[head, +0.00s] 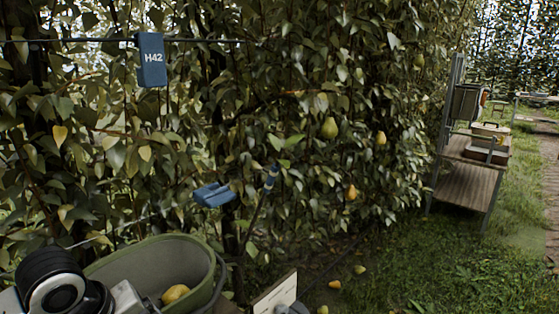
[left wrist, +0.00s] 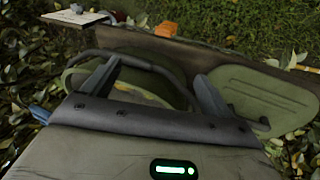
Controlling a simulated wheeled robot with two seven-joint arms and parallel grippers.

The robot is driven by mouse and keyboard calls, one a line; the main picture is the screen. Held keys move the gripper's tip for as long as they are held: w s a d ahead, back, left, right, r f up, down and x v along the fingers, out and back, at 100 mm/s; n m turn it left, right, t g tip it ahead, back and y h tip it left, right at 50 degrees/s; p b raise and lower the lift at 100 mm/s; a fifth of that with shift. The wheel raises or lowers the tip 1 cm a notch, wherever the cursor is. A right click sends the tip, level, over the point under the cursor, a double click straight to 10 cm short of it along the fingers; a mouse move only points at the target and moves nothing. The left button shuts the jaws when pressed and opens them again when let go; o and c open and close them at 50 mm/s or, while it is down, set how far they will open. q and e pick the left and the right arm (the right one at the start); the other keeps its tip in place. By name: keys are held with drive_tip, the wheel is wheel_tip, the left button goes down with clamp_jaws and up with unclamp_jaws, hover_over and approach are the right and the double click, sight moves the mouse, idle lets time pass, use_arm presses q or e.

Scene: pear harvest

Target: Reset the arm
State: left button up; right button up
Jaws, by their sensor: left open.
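My left arm comes in at the lower left of the head view, over the near side of a green bucket (head: 205,262). A yellow pear (head: 175,293) lies in the bucket. In the left wrist view my left gripper (left wrist: 155,88) has its two grey fingers spread apart, with nothing seen held between them. The bucket (left wrist: 78,78) shows beyond the fingers, with an orange-yellow pear (left wrist: 140,93) partly hidden inside it. My right gripper is in neither view.
Leafy branches fill the head view, with hanging pears (head: 329,128), a blue H42 tag (head: 152,60) and a blue clip (head: 213,195). Fallen pears (head: 360,269) lie on the grass. A wooden stand (head: 467,180) is at right. A white board (head: 275,297) is near the bucket.

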use_arm(q)
drive_tip(key=w+d+f+m+t+h, duration=0.2)
drive_tip(key=d+f+m+t, duration=0.3)
drive_tip(key=f, duration=0.6)
drive_tip(key=s+d+f+m+t, duration=0.1)
drive_tip(key=s+d+f+m, duration=0.4)
drive_tip(key=s+f, duration=0.3)
drive_tip(key=shift+s+f+m+t, duration=0.15)
drive_tip(key=shift+s+m+t, duration=0.25)
drive_tip(key=shift+s+m, duration=0.3)
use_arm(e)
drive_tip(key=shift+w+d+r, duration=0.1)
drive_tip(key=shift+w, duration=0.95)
